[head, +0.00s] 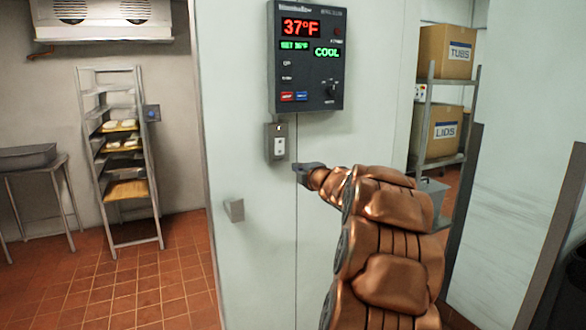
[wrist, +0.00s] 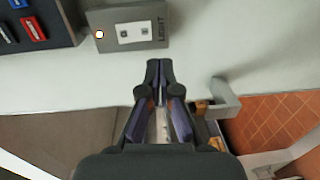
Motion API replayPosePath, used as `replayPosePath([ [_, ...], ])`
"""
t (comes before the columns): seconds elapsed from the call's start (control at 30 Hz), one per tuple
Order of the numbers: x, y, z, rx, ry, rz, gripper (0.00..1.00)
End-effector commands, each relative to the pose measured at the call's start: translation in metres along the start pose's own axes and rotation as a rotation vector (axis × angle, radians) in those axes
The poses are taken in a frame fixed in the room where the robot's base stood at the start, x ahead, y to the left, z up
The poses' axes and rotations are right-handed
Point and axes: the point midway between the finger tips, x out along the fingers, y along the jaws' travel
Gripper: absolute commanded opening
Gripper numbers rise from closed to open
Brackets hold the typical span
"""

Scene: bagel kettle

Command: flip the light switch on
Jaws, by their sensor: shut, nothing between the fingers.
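The light switch (head: 277,143) is a small grey box with a white plate, on the pale wall panel below the temperature controller. In the wrist view the switch (wrist: 134,32) shows at the top, marked LIGHT, with a small lit dot at its left end. My gripper (head: 300,168) is just right of and slightly below the switch in the head view. In the wrist view my gripper (wrist: 159,66) is shut and empty, its tips pointing toward the switch with a visible gap in the picture. I cannot tell the depth between the tips and the wall.
The temperature controller (head: 310,57) reads 37°F and COOL, right above the switch. A grey handle (head: 234,210) sticks out of the panel at lower left. A tray rack (head: 125,160) and a side table (head: 40,165) stand at left. Boxes on a shelf (head: 440,118) are behind at right.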

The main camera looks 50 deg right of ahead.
Motion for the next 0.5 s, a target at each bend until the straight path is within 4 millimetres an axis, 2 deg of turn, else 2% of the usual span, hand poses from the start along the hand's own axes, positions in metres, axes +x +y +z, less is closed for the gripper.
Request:
replayPosePath([
  [0.2, -0.018, -0.003, 0.0, -0.002, 0.0, 0.001, 0.0],
  [0.5, -0.023, -0.004, -0.002, -0.002, 0.003, 0.0, 0.0],
])
